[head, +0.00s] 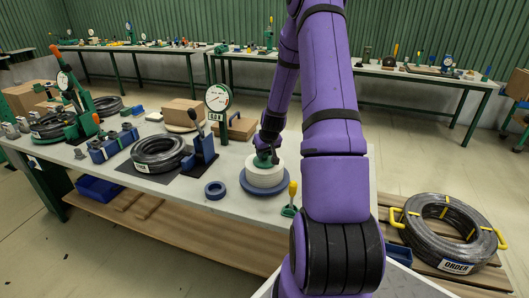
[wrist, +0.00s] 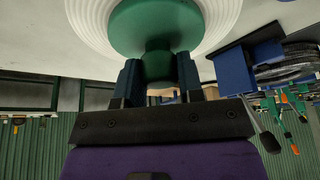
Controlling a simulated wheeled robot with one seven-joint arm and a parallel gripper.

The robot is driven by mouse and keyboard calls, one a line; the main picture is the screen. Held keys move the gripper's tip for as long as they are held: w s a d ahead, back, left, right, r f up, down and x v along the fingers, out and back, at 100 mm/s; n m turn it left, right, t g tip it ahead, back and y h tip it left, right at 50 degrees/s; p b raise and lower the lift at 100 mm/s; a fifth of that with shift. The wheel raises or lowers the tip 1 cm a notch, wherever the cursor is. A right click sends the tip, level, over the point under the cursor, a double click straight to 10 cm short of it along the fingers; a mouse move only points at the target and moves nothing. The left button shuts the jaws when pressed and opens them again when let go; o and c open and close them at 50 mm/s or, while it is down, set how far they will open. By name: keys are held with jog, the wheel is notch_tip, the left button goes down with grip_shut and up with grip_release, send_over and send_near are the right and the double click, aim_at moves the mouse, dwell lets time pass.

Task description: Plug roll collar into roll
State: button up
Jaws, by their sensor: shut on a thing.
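The roll (head: 264,174) is a white ribbed cylinder lying flat on a round blue base near the middle of the bench. It also shows in the wrist view (wrist: 222,22). The roll collar (head: 262,160) is a green disc with a narrower stem, at the top centre of the roll. In the wrist view the collar (wrist: 158,25) covers the middle of the roll's ribbed face. My gripper (wrist: 158,75) is shut on the collar's green stem, with one dark blue finger on each side. How deep the collar sits in the roll is hidden.
A blue ring (head: 215,190) and a yellow-handled tool (head: 291,198) stand close to the roll. A dial gauge (head: 218,98) stands behind it. A black hose coil (head: 158,153) and blue stand (head: 203,148) are to the left. An order coil (head: 445,228) lies on a pallet at right.

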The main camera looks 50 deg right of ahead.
jog(key=o, duration=1.4)
jog(key=shift+v, duration=2.4)
jog(key=v, duration=1)
jog(key=shift+s+r, duration=0.2)
jog(key=shift+s, duration=0.05)
